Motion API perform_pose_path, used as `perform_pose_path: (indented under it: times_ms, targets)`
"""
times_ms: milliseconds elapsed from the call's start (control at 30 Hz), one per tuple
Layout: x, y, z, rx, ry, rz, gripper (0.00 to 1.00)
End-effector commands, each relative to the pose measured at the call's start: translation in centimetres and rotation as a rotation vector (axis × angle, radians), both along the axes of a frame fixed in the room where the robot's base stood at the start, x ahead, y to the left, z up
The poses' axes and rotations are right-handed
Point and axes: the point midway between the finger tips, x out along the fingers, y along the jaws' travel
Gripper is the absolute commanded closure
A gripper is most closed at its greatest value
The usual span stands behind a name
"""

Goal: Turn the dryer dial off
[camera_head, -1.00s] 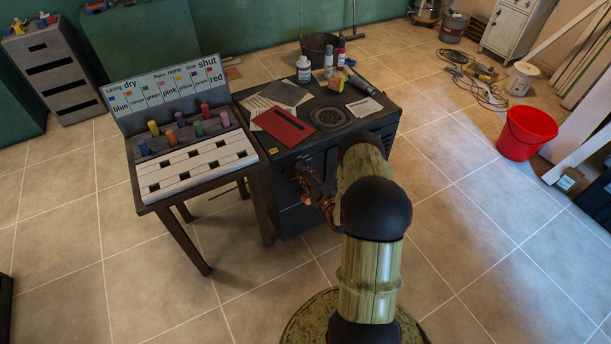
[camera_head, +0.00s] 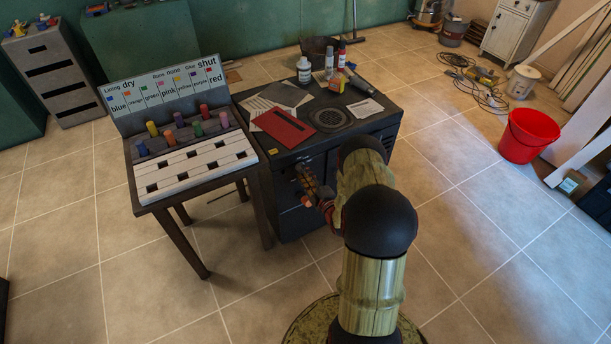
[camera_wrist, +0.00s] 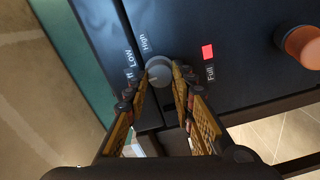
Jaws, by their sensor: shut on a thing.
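The dryer (camera_head: 345,165) is a dark cabinet with a black top, right of the slotted table. In the wrist view its dark front panel (camera_wrist: 225,30) carries a small round grey dial (camera_wrist: 158,66). "Low" and "High" are printed beside the dial, with a partly hidden word that seems to be "Off". My gripper (camera_wrist: 161,76) is shut on the dial, one finger on each side. In the head view my gripper (camera_head: 306,180) is at the cabinet's front, and the dial is not visible there. I cannot clearly tell which word the dial points to.
A table with colored pegs (camera_head: 190,128) stands close left of the cabinet.

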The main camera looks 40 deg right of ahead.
Motion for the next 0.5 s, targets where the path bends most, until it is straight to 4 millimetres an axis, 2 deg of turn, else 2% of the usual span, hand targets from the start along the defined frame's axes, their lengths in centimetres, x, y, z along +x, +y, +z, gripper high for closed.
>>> perform_pose_path:
  times_ms: [267,300,500]
  targets:
    - [0.01,0.1,-0.08,-0.001,0.002,0.001,1.0]
    - [0.01,0.1,-0.08,-0.001,0.002,0.001,0.75]
    - [0.0,0.07,-0.07,0.0,0.001,0.001,0.63]
